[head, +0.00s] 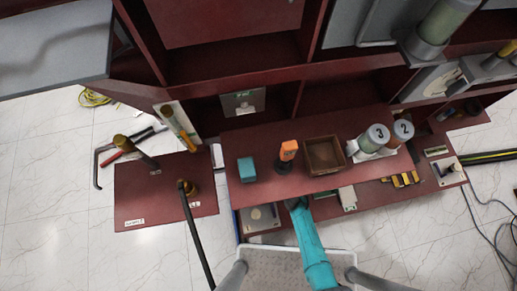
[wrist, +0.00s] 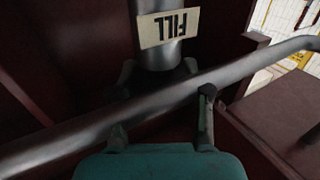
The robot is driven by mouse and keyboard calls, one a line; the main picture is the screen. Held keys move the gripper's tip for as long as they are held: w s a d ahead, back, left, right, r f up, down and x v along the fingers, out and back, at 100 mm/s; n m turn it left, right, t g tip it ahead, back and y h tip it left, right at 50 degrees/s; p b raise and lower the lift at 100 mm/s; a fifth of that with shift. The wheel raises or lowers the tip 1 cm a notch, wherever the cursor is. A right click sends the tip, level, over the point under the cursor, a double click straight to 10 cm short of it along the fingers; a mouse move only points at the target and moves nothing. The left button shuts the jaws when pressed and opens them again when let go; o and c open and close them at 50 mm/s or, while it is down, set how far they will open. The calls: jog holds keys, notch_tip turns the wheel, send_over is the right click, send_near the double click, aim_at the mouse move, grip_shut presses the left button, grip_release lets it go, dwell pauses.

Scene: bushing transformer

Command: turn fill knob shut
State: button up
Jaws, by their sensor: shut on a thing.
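In the wrist view, a cream label reading FILL upside down (wrist: 168,27) is on a grey metal cylinder (wrist: 158,55). A long grey metal bar (wrist: 165,97) crosses diagonally below the label, rising to the right. My gripper (wrist: 160,78) is shut, its fingers on either side of the dark knob area under the label. The bar crosses close over the palm and hides part of the grip. In the head view, the end of my teal arm (head: 299,206) reaches under the front of the red bench; the knob is hidden there.
The red bench top (head: 235,150) carries a teal box (head: 246,169), an orange-topped tool (head: 288,151), a brown bin (head: 324,156) and numbered canisters (head: 376,135). A red side table (head: 150,195) stands left. Dark red walls (wrist: 60,60) close in around my gripper.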

jog(key=shift+s+m+t+h, duration=0.1)
jog(key=shift+m+t+h, duration=0.5)
jog(key=shift+h, duration=0.1)
jog(key=shift+m+t+h, duration=0.8)
jog(key=shift+m+h, duration=0.2)
jog(key=shift+h, duration=0.3)
jog(key=shift+a+m+t+h, duration=0.1)
jog(key=shift+m+t+h, duration=0.4)
jog(key=shift+m+h, duration=0.9)
jog(key=shift+m+t+h, duration=0.5)
jog(key=shift+m+h, duration=0.3)
jog(key=shift+h, duration=1.1)
jog(key=m+h, duration=0.2)
jog(key=h, duration=0.2)
jog(key=shift+m, duration=0.4)
jog(key=shift+m+g+h, duration=0.55)
jog(key=shift+m+h, duration=0.4)
jog(key=shift+h, duration=0.55)
jog(key=shift+m+g+h, duration=0.55)
jog(key=shift+m+h, duration=0.4)
jog(key=shift+h, duration=0.85)
jog(key=o, duration=1.2)
